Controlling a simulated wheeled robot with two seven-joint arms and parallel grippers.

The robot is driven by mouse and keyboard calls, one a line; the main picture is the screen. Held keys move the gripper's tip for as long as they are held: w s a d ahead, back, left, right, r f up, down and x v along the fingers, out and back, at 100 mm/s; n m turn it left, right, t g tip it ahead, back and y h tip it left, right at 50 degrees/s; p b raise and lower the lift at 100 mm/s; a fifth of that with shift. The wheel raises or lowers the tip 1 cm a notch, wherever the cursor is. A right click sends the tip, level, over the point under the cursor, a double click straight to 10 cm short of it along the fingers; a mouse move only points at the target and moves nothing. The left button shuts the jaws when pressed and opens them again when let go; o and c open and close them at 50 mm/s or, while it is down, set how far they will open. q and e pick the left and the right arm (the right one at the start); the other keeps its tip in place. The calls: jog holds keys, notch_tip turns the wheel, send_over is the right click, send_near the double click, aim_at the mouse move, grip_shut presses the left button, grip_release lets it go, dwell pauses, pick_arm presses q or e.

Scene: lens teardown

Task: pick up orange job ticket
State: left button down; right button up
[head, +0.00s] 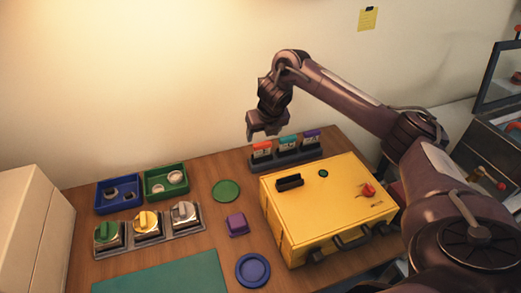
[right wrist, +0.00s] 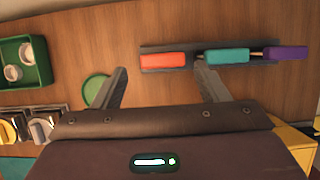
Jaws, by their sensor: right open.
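The orange job ticket (head: 262,149) stands upright in the left slot of a dark rack (head: 284,163) at the back of the table. A teal ticket (head: 289,142) and a purple ticket (head: 312,136) stand to its right in the same rack. My right gripper (head: 266,131) is above the rack's left end, over the orange ticket and apart from it. In the right wrist view the orange ticket (right wrist: 163,60) shows from above, ahead of and between the two spread fingers (right wrist: 162,78), with nothing held. My left gripper is not in view.
A yellow case (head: 330,198) stands right in front of the rack. A green disc (head: 226,191), a purple block (head: 237,224) and a blue dish (head: 253,270) lie left of the case. Blue (head: 102,205) and green (head: 150,187) trays stand at the left.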

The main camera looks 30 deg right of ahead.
aim_at(262, 143)
jog(key=x, duration=0.2)
jog(key=p+x, duration=0.1)
jog(key=x, duration=0.1)
jog(key=p+x, duration=0.1)
jog(key=x, duration=0.1)
jog(key=shift+s+f, duration=0.15)
jog(key=shift+s, duration=0.15)
jog(key=shift+w+d+f, duration=0.1)
jog(key=shift+w+f, duration=0.05)
jog(key=shift+f, duration=0.1)
jog(key=c, duration=0.7)
jog(key=shift+c, duration=0.2)
jog(key=shift+r, duration=0.1)
